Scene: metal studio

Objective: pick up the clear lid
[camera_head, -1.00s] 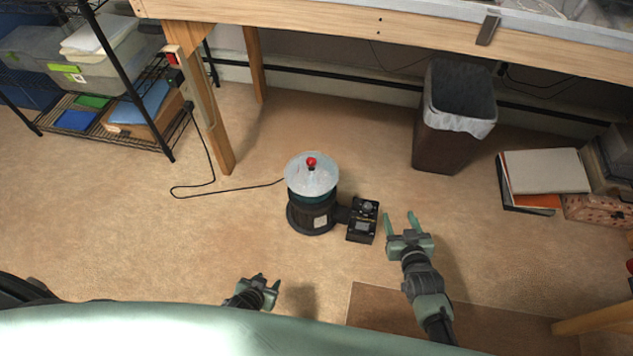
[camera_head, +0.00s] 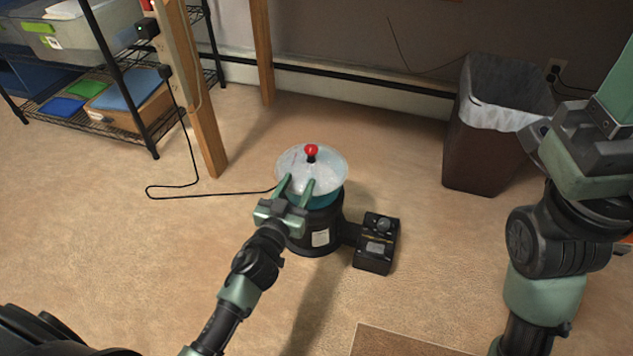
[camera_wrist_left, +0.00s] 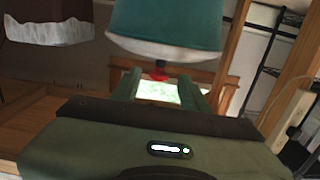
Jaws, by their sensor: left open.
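The clear lid (camera_head: 328,167) is a pale dome with a red knob (camera_head: 311,150). It sits on a teal bowl (camera_head: 329,195) on a dark round machine base (camera_head: 320,216) on the floor. My left gripper (camera_head: 298,182) is open, its two fingers overlapping the front of the lid in the head view. In the left wrist view, which looks upside down, the lid's whitish rim (camera_wrist_left: 165,47) and red knob (camera_wrist_left: 159,73) show between and beyond the open fingers (camera_wrist_left: 158,88). Nothing is between them. My right gripper (camera_head: 610,105) is large at the right edge, its fingertips cut off.
A black control box (camera_head: 377,243) is attached at the base's right. A brown bin (camera_head: 487,150) with a white liner stands back right. A wooden leg (camera_head: 203,125) and wire shelf (camera_head: 125,122) are at left. A black cable (camera_head: 200,196) lies on the floor.

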